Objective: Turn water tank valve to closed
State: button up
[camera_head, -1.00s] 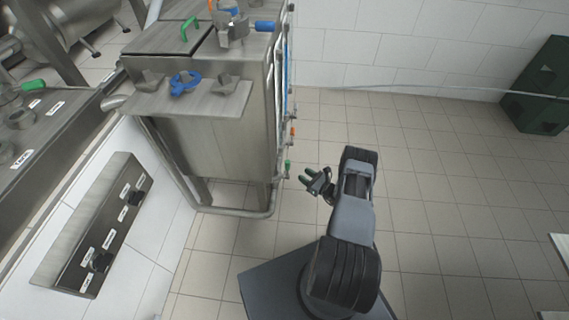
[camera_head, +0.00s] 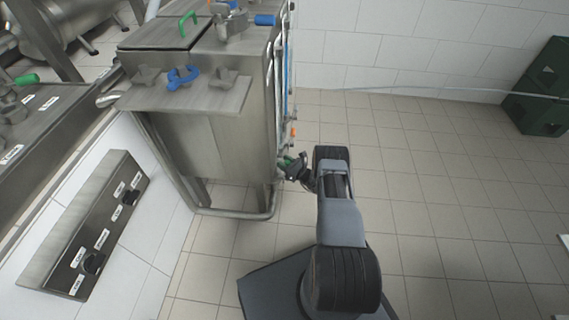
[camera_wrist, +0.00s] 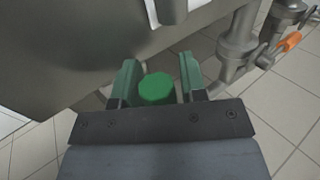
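A steel water tank (camera_head: 205,135) stands at the upper left of the head view. It also fills the upper left of the wrist view (camera_wrist: 70,45). In the wrist view a green valve handle (camera_wrist: 157,88) sits between the two green fingers of my gripper (camera_wrist: 158,82). The fingers are apart, one on each side of the handle, with a small gap showing on each side. In the head view my gripper (camera_head: 289,163) is at the tank's lower right side and mostly hides the valve.
An orange-handled valve with pipe fittings (camera_wrist: 289,41) is to the right in the wrist view. A panel with black knobs (camera_head: 90,225) is on the left wall. A dark green crate (camera_head: 540,90) stands at the far right. The tiled floor (camera_head: 440,200) is clear.

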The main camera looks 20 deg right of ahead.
grip_shut()
dwell(0.3)
jog(key=shift+w, duration=0.1)
